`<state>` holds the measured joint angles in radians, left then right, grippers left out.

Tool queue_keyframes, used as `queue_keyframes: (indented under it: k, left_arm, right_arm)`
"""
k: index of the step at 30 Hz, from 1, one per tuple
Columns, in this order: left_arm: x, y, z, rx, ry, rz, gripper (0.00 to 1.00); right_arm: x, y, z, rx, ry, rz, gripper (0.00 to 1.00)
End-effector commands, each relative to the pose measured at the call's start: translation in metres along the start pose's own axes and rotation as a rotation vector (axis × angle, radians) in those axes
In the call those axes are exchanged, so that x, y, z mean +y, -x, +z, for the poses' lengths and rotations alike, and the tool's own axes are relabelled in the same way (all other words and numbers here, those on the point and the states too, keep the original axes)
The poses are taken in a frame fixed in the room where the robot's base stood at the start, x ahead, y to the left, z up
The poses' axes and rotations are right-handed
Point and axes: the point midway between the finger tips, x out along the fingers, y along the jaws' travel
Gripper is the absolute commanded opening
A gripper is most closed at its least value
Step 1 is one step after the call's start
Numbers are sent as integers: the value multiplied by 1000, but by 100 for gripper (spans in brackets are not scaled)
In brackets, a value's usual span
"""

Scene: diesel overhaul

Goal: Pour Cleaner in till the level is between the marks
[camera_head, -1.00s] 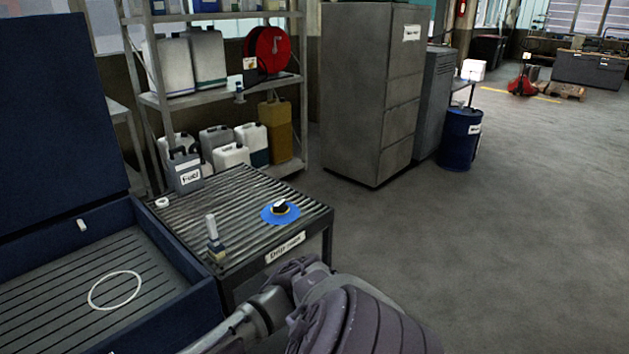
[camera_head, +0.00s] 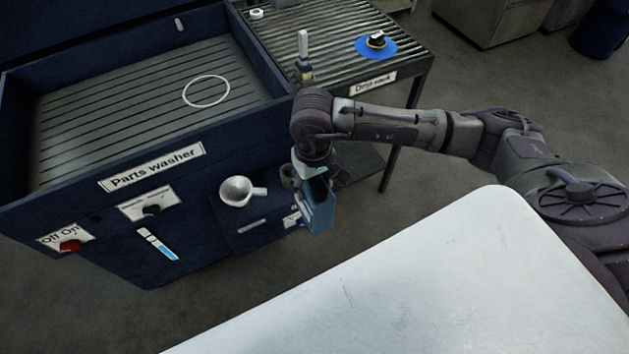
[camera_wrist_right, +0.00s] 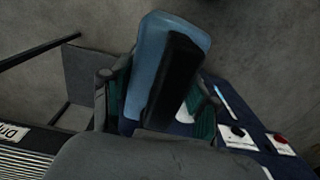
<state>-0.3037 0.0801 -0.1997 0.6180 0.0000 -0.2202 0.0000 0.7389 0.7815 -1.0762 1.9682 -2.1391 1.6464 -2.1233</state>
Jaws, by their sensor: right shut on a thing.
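The parts washer (camera_head: 60,195) stands at the left. A pale funnel-like cup with a spout (camera_head: 237,190) sits at its front. A level gauge (camera_head: 157,245) on the front panel shows blue low down and white above; its marks are too small to read. My right gripper (camera_head: 312,178) is shut on a blue container (camera_head: 320,210), right of the funnel and apart from it. The container also shows between the fingers in the right wrist view (camera_wrist_right: 150,60), with a dark strip along it. Whether it is the Cleaner cannot be read. My left gripper is not in view.
A red switch (camera_head: 70,246) and a dark knob (camera_head: 152,210) are on the washer's front. The drip rack (camera_head: 340,22) behind holds a blue disc (camera_head: 370,52) and a small bottle (camera_head: 304,65). A white surface (camera_head: 400,280) fills the foreground.

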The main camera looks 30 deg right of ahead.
Motion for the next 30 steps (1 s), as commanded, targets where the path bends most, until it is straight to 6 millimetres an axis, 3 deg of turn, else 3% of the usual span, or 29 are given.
queue_keyframes:
  k: [8, 21, 30]
  left_arm:
    - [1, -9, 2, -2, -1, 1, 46]
    - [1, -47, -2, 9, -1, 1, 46]
    - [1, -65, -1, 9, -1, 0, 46]
  right_arm:
    - [-21, 4, -12, 6, 2, -5, 0]
    - [-101, 18, -56, 8, 4, -3, 0]
    - [-140, 27, -77, 7, 2, -3, 0]
